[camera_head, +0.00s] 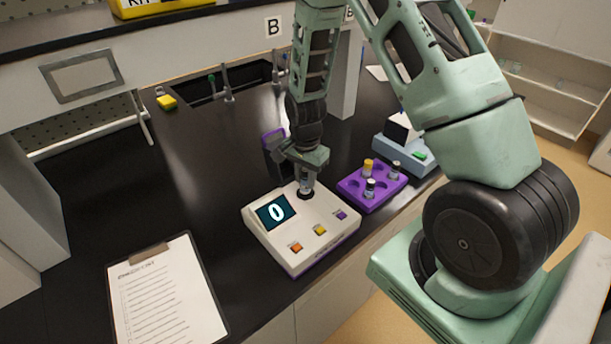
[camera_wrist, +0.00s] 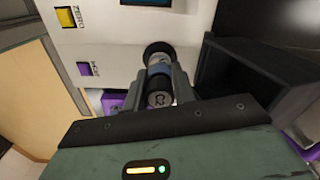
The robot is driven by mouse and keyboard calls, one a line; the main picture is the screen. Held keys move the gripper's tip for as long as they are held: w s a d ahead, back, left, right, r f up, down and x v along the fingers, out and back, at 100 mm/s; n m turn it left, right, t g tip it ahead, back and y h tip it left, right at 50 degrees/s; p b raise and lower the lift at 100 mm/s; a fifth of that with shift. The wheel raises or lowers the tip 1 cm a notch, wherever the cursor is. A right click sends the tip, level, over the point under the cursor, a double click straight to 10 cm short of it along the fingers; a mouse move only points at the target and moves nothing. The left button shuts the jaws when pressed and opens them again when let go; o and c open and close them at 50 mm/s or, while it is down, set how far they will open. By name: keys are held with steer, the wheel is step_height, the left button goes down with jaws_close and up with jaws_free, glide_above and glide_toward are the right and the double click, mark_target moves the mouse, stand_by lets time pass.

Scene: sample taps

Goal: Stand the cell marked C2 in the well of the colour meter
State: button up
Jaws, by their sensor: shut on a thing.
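The colour meter (camera_head: 333,232) is a white box with a lit display reading 0 and orange, yellow and purple buttons. My gripper (camera_head: 306,182) points down over its dark round well (camera_head: 305,194). In the wrist view my gripper (camera_wrist: 160,88) is shut on the cell marked C2 (camera_wrist: 160,99), with its dark marked cap towards the camera. The cell's far end lines up with the dark ring of the well (camera_wrist: 158,48). I cannot tell how deep it sits in the well. In the head view the fingers mostly hide the cell.
A purple rack (camera_head: 350,190) with several capped cells stands right of the meter. A pale blue box (camera_head: 388,149) is behind it. A dark, purple-edged hood (camera_head: 273,142) rises behind the meter.

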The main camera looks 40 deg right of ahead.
stand_by(0.3)
steer(key=shift+f+b, duration=0.5)
steer(key=shift+f, duration=0.2)
steer(key=shift+f, duration=0.1)
steer(key=shift+f+b, duration=0.55)
steer(key=shift+f, duration=0.15)
steer(key=o, duration=1.5)
steer(key=shift+r, duration=0.2)
